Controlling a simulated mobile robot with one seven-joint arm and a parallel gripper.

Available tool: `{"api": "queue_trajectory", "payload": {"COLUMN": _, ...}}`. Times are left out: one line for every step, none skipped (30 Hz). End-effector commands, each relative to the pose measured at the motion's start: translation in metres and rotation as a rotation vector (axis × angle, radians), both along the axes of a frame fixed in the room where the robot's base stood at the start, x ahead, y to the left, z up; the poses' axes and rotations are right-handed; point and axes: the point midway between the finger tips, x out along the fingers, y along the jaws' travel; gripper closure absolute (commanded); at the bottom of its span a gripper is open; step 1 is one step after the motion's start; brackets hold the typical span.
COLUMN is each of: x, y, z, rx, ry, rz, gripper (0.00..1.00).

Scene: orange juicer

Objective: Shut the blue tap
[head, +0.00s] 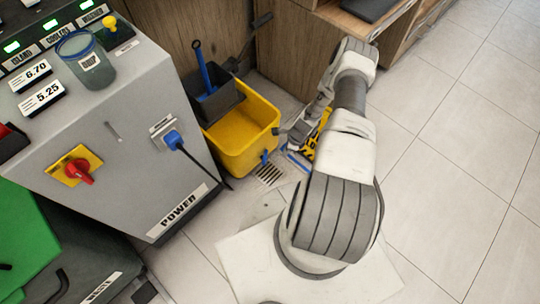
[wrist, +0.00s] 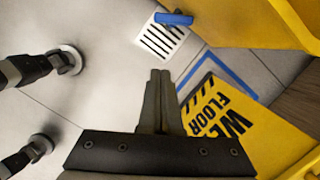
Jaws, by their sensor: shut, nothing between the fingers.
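The blue tap (head: 264,158) is low on the front of the yellow mop bucket (head: 232,150), near the floor. In the wrist view its blue handle (wrist: 174,18) shows as a short bar above the drain grate, beside the bucket's yellow wall (wrist: 240,22). I cannot tell from these views whether the tap is open or shut. My gripper (head: 282,131) is to the right of the bucket, apart from the tap. In the wrist view my gripper's fingers (wrist: 160,74) are together and empty, pointing toward the grate and tap with a gap between.
A floor grate (head: 269,174) lies below the tap. A grey machine (head: 130,130) with a plugged-in cable (head: 205,162) stands left. Open tiled floor (head: 440,150) lies right.

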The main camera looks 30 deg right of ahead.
Motion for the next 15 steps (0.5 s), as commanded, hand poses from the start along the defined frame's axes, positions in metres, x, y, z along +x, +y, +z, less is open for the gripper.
{"api": "queue_trajectory", "payload": {"x": 0.000, "y": 0.001, "z": -0.007, "rx": 0.001, "ry": 0.001, "rz": -0.001, "gripper": 1.00}}
{"api": "queue_trajectory", "payload": {"x": 0.001, "y": 0.002, "z": -0.011, "rx": 0.001, "ry": 0.001, "rz": 0.000, "gripper": 1.00}}
{"api": "queue_trajectory", "payload": {"x": 0.002, "y": 0.004, "z": -0.017, "rx": 0.001, "ry": 0.001, "rz": 0.002, "gripper": 1.00}}
{"api": "queue_trajectory", "payload": {"x": 0.002, "y": 0.005, "z": -0.023, "rx": 0.001, "ry": 0.001, "rz": 0.002, "gripper": 1.00}}
{"api": "queue_trajectory", "payload": {"x": 0.003, "y": 0.006, "z": -0.028, "rx": 0.001, "ry": 0.001, "rz": 0.002, "gripper": 1.00}}
{"api": "queue_trajectory", "payload": {"x": 0.005, "y": 0.008, "z": -0.037, "rx": 0.000, "ry": 0.000, "rz": 0.003, "gripper": 1.00}}
{"api": "queue_trajectory", "payload": {"x": 0.005, "y": 0.009, "z": -0.044, "rx": 0.000, "ry": 0.000, "rz": 0.003, "gripper": 1.00}}
{"api": "queue_trajectory", "payload": {"x": 0.006, "y": 0.010, "z": -0.050, "rx": 0.001, "ry": 0.001, "rz": 0.004, "gripper": 1.00}}
{"api": "queue_trajectory", "payload": {"x": 0.008, "y": 0.012, "z": -0.059, "rx": 0.000, "ry": 0.000, "rz": 0.004, "gripper": 1.00}}
{"api": "queue_trajectory", "payload": {"x": 0.009, "y": 0.014, "z": -0.066, "rx": 0.000, "ry": 0.001, "rz": 0.005, "gripper": 1.00}}
{"api": "queue_trajectory", "payload": {"x": 0.010, "y": 0.014, "z": -0.072, "rx": 0.000, "ry": 0.000, "rz": 0.005, "gripper": 1.00}}
{"api": "queue_trajectory", "payload": {"x": 0.011, "y": 0.016, "z": -0.081, "rx": 0.000, "ry": 0.000, "rz": 0.006, "gripper": 1.00}}
{"api": "queue_trajectory", "payload": {"x": 0.012, "y": 0.017, "z": -0.087, "rx": 0.000, "ry": 0.000, "rz": 0.006, "gripper": 1.00}}
{"api": "queue_trajectory", "payload": {"x": 0.013, "y": 0.018, "z": -0.092, "rx": 0.000, "ry": 0.000, "rz": 0.005, "gripper": 1.00}}
{"api": "queue_trajectory", "payload": {"x": 0.014, "y": 0.020, "z": -0.100, "rx": 0.000, "ry": 0.000, "rz": 0.005, "gripper": 1.00}}
